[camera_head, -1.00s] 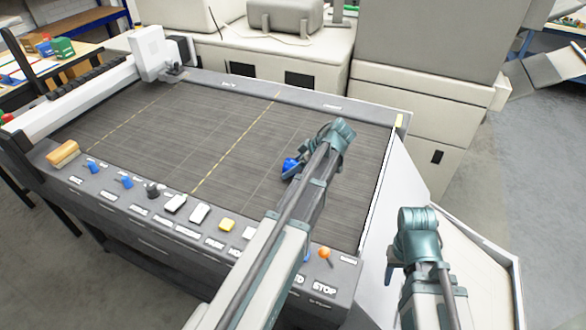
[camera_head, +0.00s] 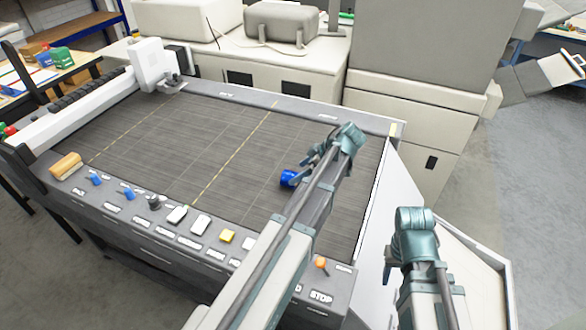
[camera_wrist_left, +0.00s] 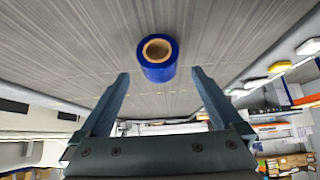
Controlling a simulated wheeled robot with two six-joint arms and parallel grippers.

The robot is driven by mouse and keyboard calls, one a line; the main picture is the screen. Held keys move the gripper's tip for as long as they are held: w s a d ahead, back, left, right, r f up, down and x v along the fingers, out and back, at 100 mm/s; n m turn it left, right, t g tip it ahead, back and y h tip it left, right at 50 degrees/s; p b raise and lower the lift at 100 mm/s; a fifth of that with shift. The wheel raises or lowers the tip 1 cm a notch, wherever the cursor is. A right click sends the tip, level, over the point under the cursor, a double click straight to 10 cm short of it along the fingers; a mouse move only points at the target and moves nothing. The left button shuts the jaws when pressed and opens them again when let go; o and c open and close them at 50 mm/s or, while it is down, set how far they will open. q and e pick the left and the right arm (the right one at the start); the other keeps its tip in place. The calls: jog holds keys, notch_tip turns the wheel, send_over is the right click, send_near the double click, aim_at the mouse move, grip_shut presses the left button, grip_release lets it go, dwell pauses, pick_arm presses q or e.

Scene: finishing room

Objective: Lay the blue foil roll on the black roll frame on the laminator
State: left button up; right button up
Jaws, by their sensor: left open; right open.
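The blue foil roll (camera_head: 288,178) lies on the dark flatbed (camera_head: 220,140), near its right side. In the left wrist view the blue foil roll (camera_wrist_left: 160,70) shows its brown core opening, just beyond my fingertips. My left gripper (camera_head: 314,168) is to the right of the roll, open and empty. In the left wrist view its two fingers (camera_wrist_left: 160,80) are spread, with the roll centred ahead of the gap. I cannot make out the black roll frame.
A white gantry (camera_head: 150,65) spans the flatbed's left end. Buttons and an orange knob (camera_head: 320,263) line the front panel. Large beige machines (camera_head: 420,110) stand behind, with grey floor at the right. The middle of the flatbed is clear.

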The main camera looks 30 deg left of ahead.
pick_arm(q)
jog(key=p+v, duration=0.4)
jog(key=v, duration=0.2)
jog(key=shift+s+d+f+m+h, duration=0.8)
jog(key=shift+s+d+m+h, duration=0.25)
jog(key=shift+s+d+m, duration=2.55)
jog(key=shift+s+d+f+m+h, duration=0.75)
jog(key=shift+s+d+m+h, duration=0.35)
jog(key=shift+s+d+m, duration=2.4)
jog(key=shift+s+d+f+m+h, duration=0.95)
jog(key=shift+s+d+m, duration=2.1)
jog(key=shift+m, duration=1.05)
jog(key=shift+s+a+r, duration=0.15)
jog(key=shift+c, duration=0.2)
